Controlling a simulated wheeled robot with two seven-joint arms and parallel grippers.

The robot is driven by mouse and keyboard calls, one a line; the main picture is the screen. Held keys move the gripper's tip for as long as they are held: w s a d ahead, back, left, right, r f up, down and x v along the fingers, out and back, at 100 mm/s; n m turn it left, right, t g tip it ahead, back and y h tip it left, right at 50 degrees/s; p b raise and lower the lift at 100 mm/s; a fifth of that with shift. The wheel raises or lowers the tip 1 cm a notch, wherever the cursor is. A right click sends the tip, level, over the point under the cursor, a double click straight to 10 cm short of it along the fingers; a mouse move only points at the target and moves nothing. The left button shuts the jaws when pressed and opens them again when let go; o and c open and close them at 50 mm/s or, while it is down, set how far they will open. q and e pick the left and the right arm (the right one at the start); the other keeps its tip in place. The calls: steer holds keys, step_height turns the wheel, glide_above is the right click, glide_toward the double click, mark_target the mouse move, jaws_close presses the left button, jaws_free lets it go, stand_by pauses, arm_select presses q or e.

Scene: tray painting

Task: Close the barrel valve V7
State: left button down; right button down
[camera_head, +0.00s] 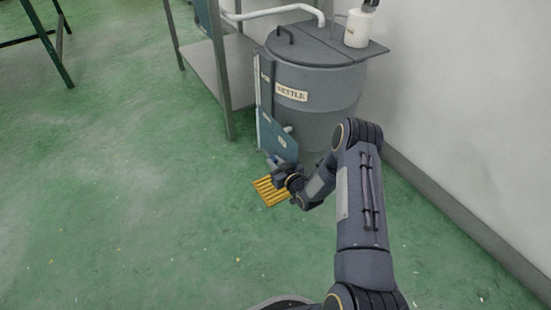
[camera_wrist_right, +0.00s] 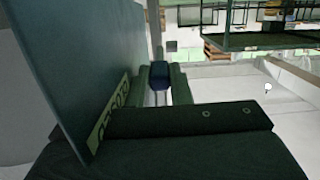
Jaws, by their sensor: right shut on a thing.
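The grey barrel (camera_head: 325,105) stands against the wall with a pale name label on its side. A blue-teal panel (camera_head: 279,140) stands upright at its lower front. My right gripper (camera_head: 279,172) is low beside the panel's bottom edge. The right gripper is shut on a small blue handle (camera_wrist_right: 160,76), mostly hidden by the fingers. No V7 mark is readable. My left gripper is out of view.
A yellow grating (camera_head: 268,193) lies on the floor just below the right gripper. A metal shelf (camera_head: 222,75) stands left of the barrel. A white canister (camera_head: 357,29) sits on the barrel's lid. The wall closes off the right.

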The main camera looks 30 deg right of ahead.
steer(key=shift+f+t, duration=0.75)
steer(key=shift+t, duration=0.05)
steer(key=c, duration=1.3)
jaws_free()
steer(key=shift+s, duration=0.1)
steer(key=s+p, duration=0.1)
steer(key=s, duration=0.1)
steer(key=s+p, duration=0.1)
steer(key=s, duration=0.2)
steer(key=s+p, duration=0.1)
steer(key=s, duration=0.1)
steer(key=shift+s+d+f, duration=0.1)
steer(key=shift+s+d, duration=0.2)
